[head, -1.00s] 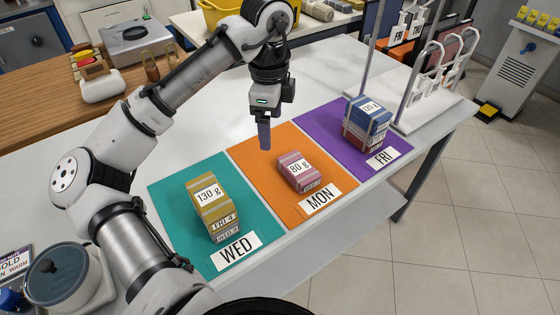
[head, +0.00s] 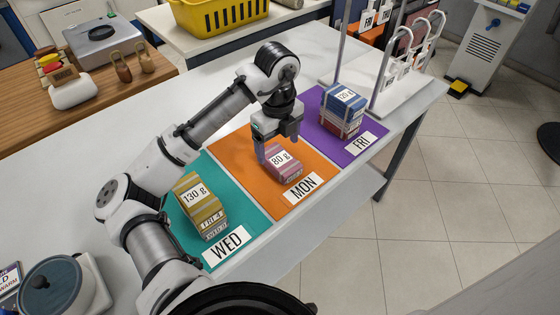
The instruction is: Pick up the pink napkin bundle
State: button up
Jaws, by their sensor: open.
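The pink napkin bundle (head: 284,165) lies on the orange MON mat (head: 246,180), with a white label reading 80 g on top. My gripper (head: 279,150) points down over it, its fingers at the bundle's far edge in the picture. The fingers look apart, one showing left of the bundle; the other is partly hidden. I cannot tell whether a finger touches the bundle. The bundle rests on the mat.
A yellow 130 g bundle (head: 201,205) stands on the teal WED mat (head: 247,216) to the left. Blue and red stacked bundles (head: 342,110) stand on the purple FRI mat (head: 318,137) to the right. A white rack (head: 400,88) stands beyond.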

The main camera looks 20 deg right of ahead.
aim_at(280, 158)
jog(key=shift+d+f+p, duration=0.15)
jog(key=shift+f+p, duration=0.25)
jog(key=shift+f, duration=1.05)
jog(key=shift+d+f+p, duration=0.15)
jog(key=shift+f+p, duration=0.2)
jog(key=shift+f, duration=1.05)
jog(key=c, duration=1.1)
jog(key=shift+r, duration=0.15)
